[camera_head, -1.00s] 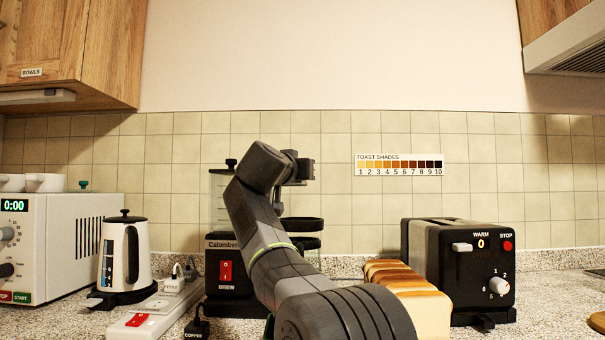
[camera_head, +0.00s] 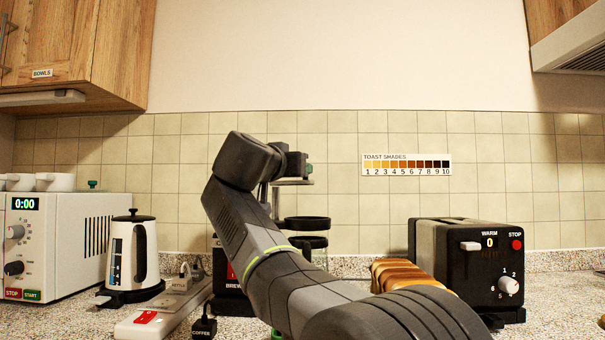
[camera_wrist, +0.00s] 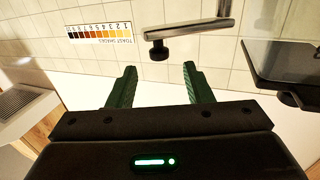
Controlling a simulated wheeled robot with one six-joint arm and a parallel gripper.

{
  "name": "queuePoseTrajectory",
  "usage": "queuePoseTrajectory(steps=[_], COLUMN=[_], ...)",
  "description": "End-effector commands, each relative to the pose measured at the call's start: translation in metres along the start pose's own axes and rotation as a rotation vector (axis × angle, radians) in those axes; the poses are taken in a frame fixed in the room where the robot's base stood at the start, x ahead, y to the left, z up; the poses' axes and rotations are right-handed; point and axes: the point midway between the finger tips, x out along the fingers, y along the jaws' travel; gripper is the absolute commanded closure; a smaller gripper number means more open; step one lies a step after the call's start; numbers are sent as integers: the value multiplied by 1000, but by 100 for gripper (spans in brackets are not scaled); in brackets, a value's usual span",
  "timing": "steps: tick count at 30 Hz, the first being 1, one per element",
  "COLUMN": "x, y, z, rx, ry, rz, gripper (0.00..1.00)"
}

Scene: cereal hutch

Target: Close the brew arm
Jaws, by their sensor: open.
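The coffee machine (camera_head: 228,284) stands behind my arm, which hides much of it. Its brew arm is a grey bar (camera_wrist: 190,29) with a black knob (camera_wrist: 158,50) near its free end, in the wrist view. A grey piece in the head view (camera_head: 293,182), just right of my wrist, looks like the same arm. My gripper (camera_wrist: 159,68) is open and empty. Its green fingers point toward the bar, with the knob ahead of the gap and apart from both fingers. The wrist view is upside down. A dark lidded part (camera_wrist: 285,65) lies right of the bar.
A glass carafe (camera_head: 306,246) with a black top stands beside my forearm. Bread slices (camera_head: 405,272) and a black toaster (camera_head: 470,262) stand to the right. A kettle (camera_head: 133,255), power strip (camera_head: 165,308) and microwave (camera_head: 55,240) are at left. Tiled wall lies behind.

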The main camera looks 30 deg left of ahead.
Motion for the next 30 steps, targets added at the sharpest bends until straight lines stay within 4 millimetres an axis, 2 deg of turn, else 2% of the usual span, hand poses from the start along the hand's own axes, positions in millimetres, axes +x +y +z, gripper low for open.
queuePoseTrajectory(steps=[1, 6, 12, 23, 26, 30], x=[-11, -37, -47, -45, -37, -15], y=[-1, -1, 0, 0, 0, 0], z=[0, -1, 0, 0, 1, 1], rx=[-2, -1, -1, -1, -2, -1], ry=[0, 0, 0, 0, -1, -1], rz=[-3, -2, 0, 1, 2, 4], gripper=[54, 54, 54, 54, 54, 54])
